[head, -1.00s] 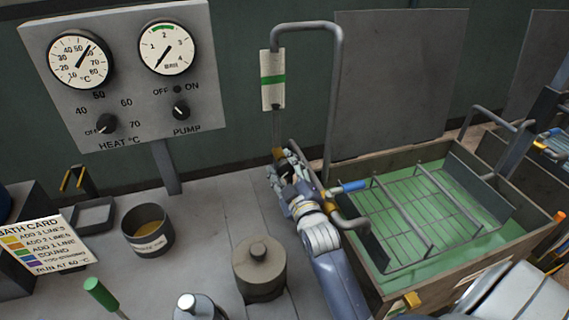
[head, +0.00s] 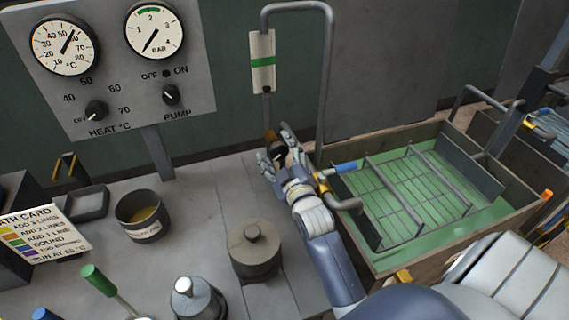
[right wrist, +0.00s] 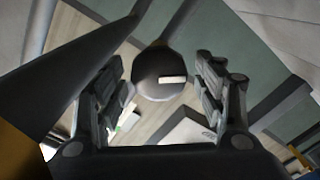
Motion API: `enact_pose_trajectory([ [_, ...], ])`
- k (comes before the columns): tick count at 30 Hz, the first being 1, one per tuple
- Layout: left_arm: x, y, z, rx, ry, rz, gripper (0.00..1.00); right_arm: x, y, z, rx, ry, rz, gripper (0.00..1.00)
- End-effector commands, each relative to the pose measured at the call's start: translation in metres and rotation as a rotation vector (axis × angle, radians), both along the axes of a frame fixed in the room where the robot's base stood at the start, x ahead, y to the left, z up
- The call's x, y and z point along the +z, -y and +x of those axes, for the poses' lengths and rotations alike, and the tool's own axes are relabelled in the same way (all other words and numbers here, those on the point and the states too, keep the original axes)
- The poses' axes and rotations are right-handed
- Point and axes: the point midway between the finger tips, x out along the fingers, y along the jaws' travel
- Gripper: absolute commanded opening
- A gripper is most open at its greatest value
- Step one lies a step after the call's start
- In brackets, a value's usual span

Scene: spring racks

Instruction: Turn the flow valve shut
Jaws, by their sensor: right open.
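The flow valve is a dark round knob (right wrist: 160,75) with a pale bar mark in the right wrist view. It sits between the fingers of my right gripper (right wrist: 163,92), with a visible gap on both sides. In the head view my right gripper (head: 275,151) is open at the valve, below the flow gauge (head: 262,62) with its green band. The fingers partly hide the knob there. A brass fitting (head: 270,135) shows just above it. My left gripper is in neither view.
A bent grey pipe (head: 327,85) rises close beside my right gripper. A blue-handled fitting (head: 345,167) is at the rim of the green bath tank (head: 450,232). A lidded grey pot (head: 255,252) and a cup (head: 143,212) stand on the bench to the left.

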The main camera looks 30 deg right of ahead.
Motion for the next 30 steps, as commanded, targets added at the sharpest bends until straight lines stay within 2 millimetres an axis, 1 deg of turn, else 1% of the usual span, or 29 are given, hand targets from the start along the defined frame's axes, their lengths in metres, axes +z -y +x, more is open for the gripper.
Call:
enact_pose_trajectory([
  [5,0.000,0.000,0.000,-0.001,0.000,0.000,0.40,-0.002,-0.007,-0.029,0.000,-0.004,0.000,0.64],
  [9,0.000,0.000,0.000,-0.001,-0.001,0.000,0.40,-0.002,-0.014,-0.058,0.000,-0.005,0.001,0.64],
  [15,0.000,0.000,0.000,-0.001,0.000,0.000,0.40,-0.001,-0.022,-0.090,0.000,-0.003,0.002,0.64],
  [18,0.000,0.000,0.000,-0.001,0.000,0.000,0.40,-0.001,-0.024,-0.101,0.000,-0.003,0.002,0.64],
  [21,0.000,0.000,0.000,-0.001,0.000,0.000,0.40,-0.001,-0.026,-0.107,0.000,-0.001,0.001,0.64],
  [30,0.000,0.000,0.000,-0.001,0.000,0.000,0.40,0.000,-0.027,-0.110,0.001,0.000,0.001,0.64],
])
